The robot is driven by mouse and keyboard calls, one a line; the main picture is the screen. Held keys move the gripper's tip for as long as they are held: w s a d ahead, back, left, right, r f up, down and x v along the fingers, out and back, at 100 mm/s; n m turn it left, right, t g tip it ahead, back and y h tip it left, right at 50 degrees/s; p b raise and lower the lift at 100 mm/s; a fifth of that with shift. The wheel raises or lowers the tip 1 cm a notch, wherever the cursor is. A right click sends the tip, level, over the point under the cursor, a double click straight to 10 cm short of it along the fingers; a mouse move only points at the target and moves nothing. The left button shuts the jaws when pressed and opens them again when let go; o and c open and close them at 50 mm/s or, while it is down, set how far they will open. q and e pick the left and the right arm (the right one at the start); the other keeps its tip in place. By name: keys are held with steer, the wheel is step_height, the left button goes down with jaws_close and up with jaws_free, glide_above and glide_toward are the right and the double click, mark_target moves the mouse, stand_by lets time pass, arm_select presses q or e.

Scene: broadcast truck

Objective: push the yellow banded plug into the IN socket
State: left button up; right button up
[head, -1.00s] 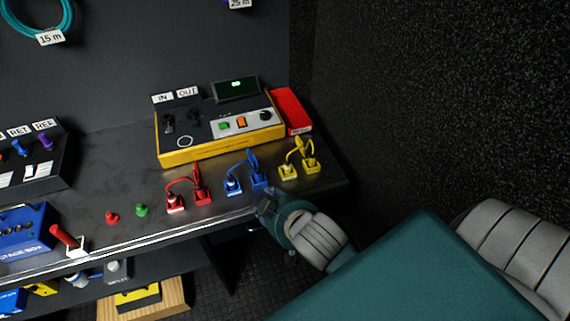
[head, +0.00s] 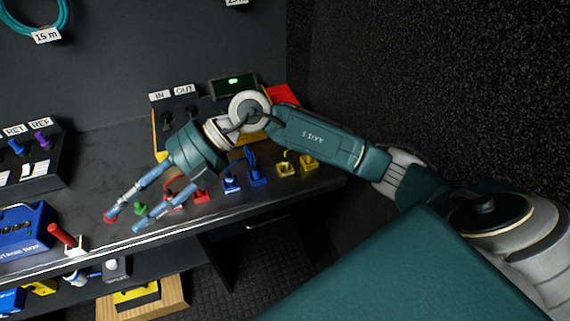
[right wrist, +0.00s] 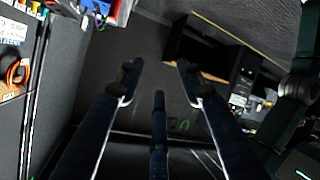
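Two yellow plugs joined by a yellow cord stand in yellow blocks at the right of the bench; the left one (head: 285,168) and the right one (head: 308,161) show in the head view. I cannot make out which is banded. The IN label (head: 159,96) stands at the back of the yellow-edged tester box (head: 158,146); my right arm hides much of the box. My right gripper (head: 125,221) is open, left of the plugs, over the bench's front part by the small red and green pieces. Its fingers are apart and empty in the right wrist view (right wrist: 158,75). My left gripper is out of view.
Blue plugs (head: 232,184) and partly hidden red plugs (head: 202,196) stand left of the yellow ones. A green piece (head: 139,208) is beside my fingers. A blue stage box (head: 25,232) and a red-handled switch (head: 62,235) are at left. A dark wall bounds the right.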

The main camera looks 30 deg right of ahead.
steer(key=w+d+f+m+h, duration=0.1)
steer(key=w+d+f+h, duration=0.1)
steer(key=d+f+h, duration=0.4)
steer(key=m+h, duration=0.6)
steer(key=h, duration=0.3)
glide_toward(285, 157)
steer(key=f+p, duration=0.1)
steer(key=f, duration=0.2)
steer(key=d+f, duration=0.1)
steer(key=f, duration=0.2)
steer(key=f+p, duration=0.1)
steer(key=f, duration=0.2)
steer(key=shift+w+d+f+p, duration=0.15)
steer(key=shift+w+d+p, duration=0.1)
steer(key=shift+p, duration=0.1)
steer(key=shift+f, duration=0.35)
jaws_close()
